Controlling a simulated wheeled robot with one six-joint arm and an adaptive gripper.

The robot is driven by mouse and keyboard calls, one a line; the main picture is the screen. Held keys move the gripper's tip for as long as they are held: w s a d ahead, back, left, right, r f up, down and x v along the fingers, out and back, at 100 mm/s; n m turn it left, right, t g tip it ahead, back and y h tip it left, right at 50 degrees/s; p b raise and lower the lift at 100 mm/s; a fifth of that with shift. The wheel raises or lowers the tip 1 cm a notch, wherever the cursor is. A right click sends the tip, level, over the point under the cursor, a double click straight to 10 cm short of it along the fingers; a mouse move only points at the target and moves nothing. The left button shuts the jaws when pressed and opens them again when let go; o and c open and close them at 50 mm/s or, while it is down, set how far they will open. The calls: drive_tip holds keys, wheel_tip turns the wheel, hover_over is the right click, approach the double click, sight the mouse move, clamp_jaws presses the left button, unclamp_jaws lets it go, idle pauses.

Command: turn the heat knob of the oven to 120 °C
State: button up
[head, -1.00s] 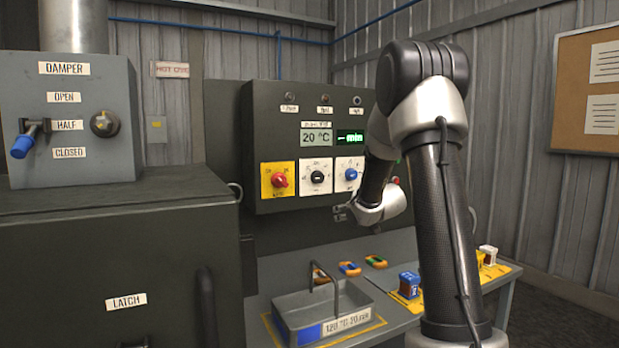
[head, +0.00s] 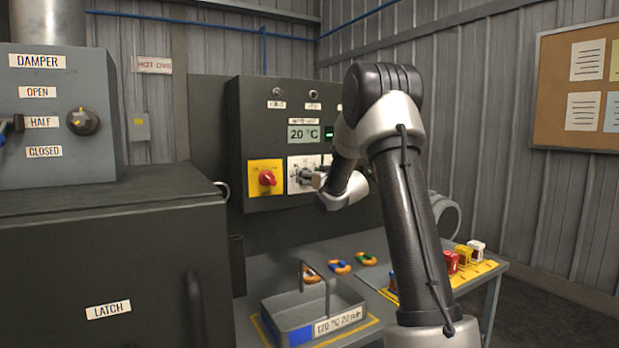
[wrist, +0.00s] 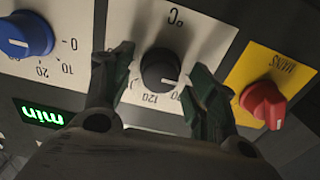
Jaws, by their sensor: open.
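The black heat knob (wrist: 160,70) sits on a white plate marked °C in the wrist view, which shows the panel upside down. Its white pointer mark faces the lower right there, beside the printed 120; a finger partly covers the neighbouring number. My gripper (wrist: 157,62) is open, with one finger on each side of the knob. I cannot tell whether either finger touches it. In the head view my gripper (head: 312,180) is at the heat knob's white plate (head: 294,163) and hides much of it. The oven display (head: 303,134) reads 20 °C.
A red mains knob (wrist: 264,103) on a yellow plate and a blue knob (wrist: 26,35) flank the heat knob closely. Below the panel, a bench holds a grey tray (head: 350,298) with a tall handle. The damper box (head: 60,160) stands at left.

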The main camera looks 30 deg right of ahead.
drive_tip(key=shift+w, duration=0.15)
drive_tip(key=c, duration=1)
drive_tip(key=shift+c, duration=0.2)
drive_tip(key=shift+m, duration=0.3)
drive_tip(key=shift+f+m, duration=0.1)
drive_tip(key=shift+m, duration=8.5)
